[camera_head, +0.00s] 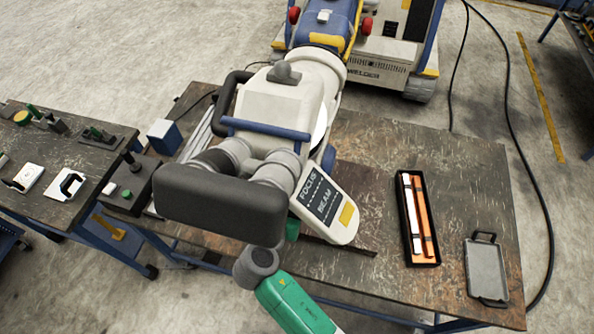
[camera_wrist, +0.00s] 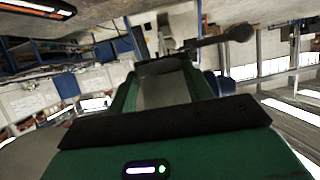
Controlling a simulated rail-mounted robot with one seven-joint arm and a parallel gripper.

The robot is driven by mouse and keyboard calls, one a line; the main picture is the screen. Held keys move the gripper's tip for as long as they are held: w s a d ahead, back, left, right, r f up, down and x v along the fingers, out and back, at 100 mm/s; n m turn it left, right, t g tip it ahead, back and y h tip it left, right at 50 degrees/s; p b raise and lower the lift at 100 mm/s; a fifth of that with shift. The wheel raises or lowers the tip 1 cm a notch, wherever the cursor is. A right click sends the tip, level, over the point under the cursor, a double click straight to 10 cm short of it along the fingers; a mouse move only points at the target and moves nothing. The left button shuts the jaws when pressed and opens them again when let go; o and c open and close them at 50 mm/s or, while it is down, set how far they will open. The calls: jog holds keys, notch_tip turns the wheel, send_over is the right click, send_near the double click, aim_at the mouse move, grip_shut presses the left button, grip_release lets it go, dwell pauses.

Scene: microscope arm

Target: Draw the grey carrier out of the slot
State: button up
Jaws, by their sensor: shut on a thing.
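The white microscope (camera_head: 280,100) with its dark eyepiece head (camera_head: 225,203) stands on the worn table. My gripper shows as green fingers in the wrist view (camera_wrist: 162,68), closed on a dark grey piece (camera_wrist: 160,66) at their tips, which I take to be the grey carrier. In the head view my gripper is almost fully hidden behind the eyepieces; only a small green part shows just right of them. The slot and most of the carrier are hidden, so I cannot tell how far in the carrier sits.
A black tray (camera_head: 407,237) with white and orange strips and a grey handled plate (camera_head: 487,270) lie on the table's right side. A side table (camera_head: 50,215) at left holds small white handled pieces. The dark eyepiece head overhangs my arm.

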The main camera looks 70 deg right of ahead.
jog(key=a, duration=1)
jog(key=shift+s+a, duration=0.15)
jog(key=shift+a, duration=0.1)
dwell(1.1)
dwell(0.6)
